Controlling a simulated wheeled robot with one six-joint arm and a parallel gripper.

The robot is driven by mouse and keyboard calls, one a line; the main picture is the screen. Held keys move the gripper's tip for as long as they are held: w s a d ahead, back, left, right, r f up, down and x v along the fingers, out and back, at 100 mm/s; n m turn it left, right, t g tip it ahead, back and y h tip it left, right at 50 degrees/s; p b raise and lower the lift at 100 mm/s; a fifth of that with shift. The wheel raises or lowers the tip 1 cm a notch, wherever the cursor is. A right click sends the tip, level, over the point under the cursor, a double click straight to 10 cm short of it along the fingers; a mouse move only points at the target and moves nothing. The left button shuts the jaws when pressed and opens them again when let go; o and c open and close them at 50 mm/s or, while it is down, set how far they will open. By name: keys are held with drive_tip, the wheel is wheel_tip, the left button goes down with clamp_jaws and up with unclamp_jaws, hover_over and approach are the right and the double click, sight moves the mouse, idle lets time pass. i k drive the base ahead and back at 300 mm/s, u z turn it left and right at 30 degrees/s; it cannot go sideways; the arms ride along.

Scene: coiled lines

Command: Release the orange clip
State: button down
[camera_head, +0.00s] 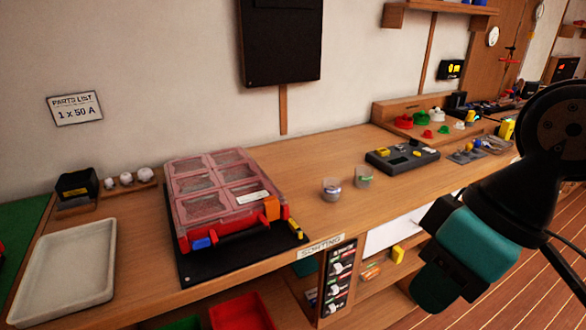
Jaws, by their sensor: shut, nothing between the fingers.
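The orange clip (271,208) sits at the front right corner of a red case (228,228) with a clear compartmented lid. It stands upright against the lid edge and looks fastened, though its catch is too small to make out. A blue clip (202,243) is low on the case's front left. The lid (205,180) is down. My gripper (445,252), teal and black, is at the right, in front of the bench edge. It is shut and empty, well apart from the case and the clip.
The case lies on a black mat (190,280), with a small yellow piece (295,228) beside it. Two clear cups (331,190) (363,177) stand to its right, before a dark grey tray (402,158). A pale tray (65,270) is at left. Bench between case and cups is clear.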

sight(272, 204)
drive_tip(key=u, duration=0.05)
drive_tip(key=i, duration=0.95)
drive_tip(key=u, duration=0.25)
